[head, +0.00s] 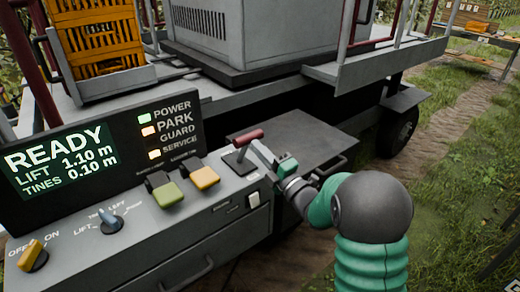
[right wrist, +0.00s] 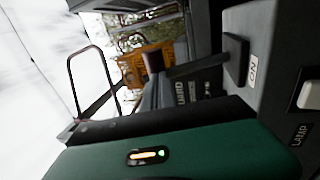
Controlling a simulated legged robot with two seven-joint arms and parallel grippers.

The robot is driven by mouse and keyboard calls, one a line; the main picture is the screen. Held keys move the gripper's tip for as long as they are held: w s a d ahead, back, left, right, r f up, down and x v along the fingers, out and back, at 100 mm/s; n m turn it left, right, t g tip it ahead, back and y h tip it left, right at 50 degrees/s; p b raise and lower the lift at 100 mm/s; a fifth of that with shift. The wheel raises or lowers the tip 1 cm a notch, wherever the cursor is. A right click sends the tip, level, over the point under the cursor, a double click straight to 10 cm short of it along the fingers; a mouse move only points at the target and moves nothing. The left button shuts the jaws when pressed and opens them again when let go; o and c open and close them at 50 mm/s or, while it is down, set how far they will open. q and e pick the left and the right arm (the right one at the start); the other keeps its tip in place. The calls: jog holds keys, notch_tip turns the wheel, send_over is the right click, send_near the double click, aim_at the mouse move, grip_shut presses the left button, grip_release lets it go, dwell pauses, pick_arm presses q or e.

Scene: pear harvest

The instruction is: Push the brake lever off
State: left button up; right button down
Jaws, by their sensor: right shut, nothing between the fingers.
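The brake lever (head: 248,137) has a red grip on a dark shaft and rises from a plate near the right end of the grey control panel. In the right wrist view its reddish grip (right wrist: 152,64) shows beyond my green gripper body, with the shaft running right to its base. My right gripper (head: 264,155) is shut and empty, just right of the lever and close to its grip. I cannot tell whether the fingers touch it. My left gripper is not in view.
Beside the lever are green (head: 168,193) and yellow (head: 205,178) covered buttons. Two rotary knobs sit farther left, and a white lamp switch (head: 254,199) is on the panel's end. The display (head: 60,160) reads READY; the PARK light is orange. A dark flat plate (head: 300,145) lies behind my gripper.

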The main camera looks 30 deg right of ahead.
jog(key=w+r+g+p, duration=0.1)
jog(key=w+p, duration=0.1)
jog(key=p, duration=0.2)
jog(key=w+r+g+p, duration=0.2)
jog(key=p, duration=0.2)
jog(key=w+r+g+p, duration=0.2)
jog(key=p, duration=0.3)
jog(key=shift+a+r, duration=0.25)
jog(key=shift+a, duration=0.05)
jog(key=w+f+g+p, duration=0.1)
jog(key=w+g+p, duration=0.3)
jog(key=p, duration=1)
jog(key=w, duration=0.3)
jog(key=shift+a+g+h+p, duration=0.3)
jog(key=shift+a+g+p, duration=0.05)
jog(key=shift+g, duration=0.05)
jog(key=shift+w, duration=0.1)
